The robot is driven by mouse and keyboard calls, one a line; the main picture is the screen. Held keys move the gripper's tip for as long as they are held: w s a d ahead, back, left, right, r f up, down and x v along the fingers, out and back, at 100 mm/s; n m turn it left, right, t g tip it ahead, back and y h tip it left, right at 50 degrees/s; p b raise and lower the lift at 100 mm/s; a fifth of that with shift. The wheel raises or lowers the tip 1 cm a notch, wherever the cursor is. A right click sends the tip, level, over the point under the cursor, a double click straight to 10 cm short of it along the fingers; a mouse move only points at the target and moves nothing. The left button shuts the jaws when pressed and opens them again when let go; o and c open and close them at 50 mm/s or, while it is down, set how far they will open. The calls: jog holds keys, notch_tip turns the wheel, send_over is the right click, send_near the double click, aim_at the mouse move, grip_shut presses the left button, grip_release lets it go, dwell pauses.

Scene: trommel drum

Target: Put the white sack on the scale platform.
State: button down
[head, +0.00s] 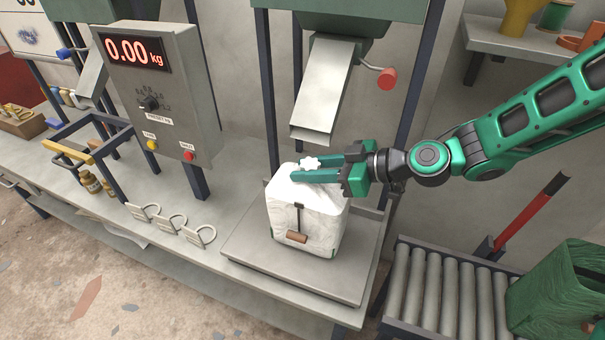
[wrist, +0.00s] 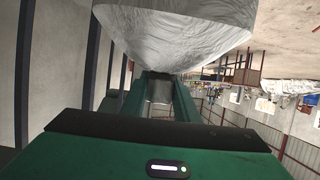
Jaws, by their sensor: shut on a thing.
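The white sack (head: 318,220) has a dark strap and a brown tag on its front. It stands upright over the scale platform (head: 362,250), within its edges. I cannot tell whether its base touches the platform. My gripper (head: 308,169) comes in from the right and is shut on the sack's gathered top. In the wrist view the sack (wrist: 180,35) fills the top, and my gripper's fingers (wrist: 160,100) reach towards it. The scale display (head: 137,53) reads 0.00 kg.
A metal chute (head: 325,85) with a red-knobbed lever hangs just behind the sack. The grey control box (head: 165,100) stands to the left. Several wire clips (head: 170,224) lie on the bench. A roller conveyor (head: 440,290) with a green sack (head: 560,290) is at the lower right.

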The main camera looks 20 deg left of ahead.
jog(key=shift+a, duration=0.6)
jog(key=shift+f, duration=0.7)
jog(key=c, duration=1.4)
grip_release()
jog(key=shift+d, duration=0.1)
jog(key=v, duration=1.2)
